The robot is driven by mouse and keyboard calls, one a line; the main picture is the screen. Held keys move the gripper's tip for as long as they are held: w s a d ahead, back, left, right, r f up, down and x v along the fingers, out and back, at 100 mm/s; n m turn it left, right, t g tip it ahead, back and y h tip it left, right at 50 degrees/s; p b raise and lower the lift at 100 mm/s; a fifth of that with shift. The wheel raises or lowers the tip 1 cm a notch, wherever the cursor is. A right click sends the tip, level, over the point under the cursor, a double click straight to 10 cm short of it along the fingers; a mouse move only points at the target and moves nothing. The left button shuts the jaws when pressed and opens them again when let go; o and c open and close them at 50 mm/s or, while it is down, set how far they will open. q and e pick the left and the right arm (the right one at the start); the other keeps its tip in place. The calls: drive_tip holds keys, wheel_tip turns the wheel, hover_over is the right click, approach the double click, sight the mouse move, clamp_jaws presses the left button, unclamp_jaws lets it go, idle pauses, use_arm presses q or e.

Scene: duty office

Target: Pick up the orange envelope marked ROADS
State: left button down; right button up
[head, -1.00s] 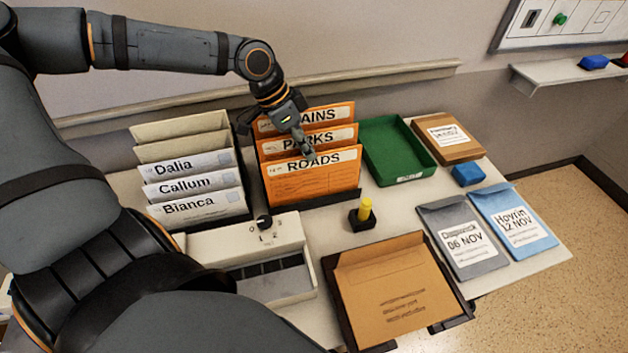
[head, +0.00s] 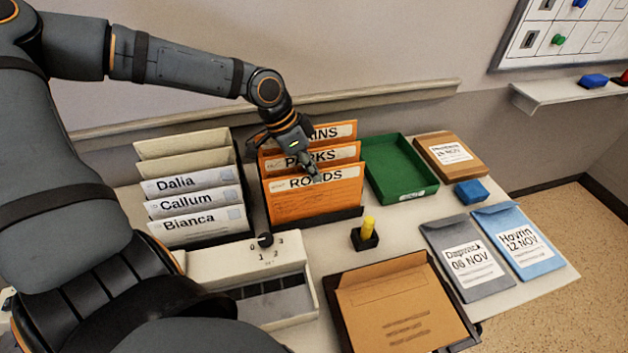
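The orange envelope marked ROADS (head: 300,205) stands upright at the front of a dark rack, with its white label at the top. Behind it stand the orange envelopes marked PARKS (head: 345,153) and one whose label shows only "INS" (head: 340,130). My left gripper (head: 314,177) points down at the top edge of the ROADS envelope, its fingertips covering part of the label. It hides part of the PARKS label too. Whether its fingers are open or closed on the envelope is not clear. My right gripper is not in view.
White files marked Dalia, Callum and Bianca (head: 195,225) stand left. A green tray (head: 410,195) is right of the rack. A yellow-handled stamp (head: 368,226), a brown envelope (head: 400,305) in a dark tray and a number-dial box (head: 215,262) are in front. Dated envelopes (head: 465,270) lie right.

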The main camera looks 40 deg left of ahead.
use_arm(q)
wheel_tip(320, 180, up, 18)
drive_tip(key=p, duration=0.4)
drive_tip(key=shift+f, duration=0.15)
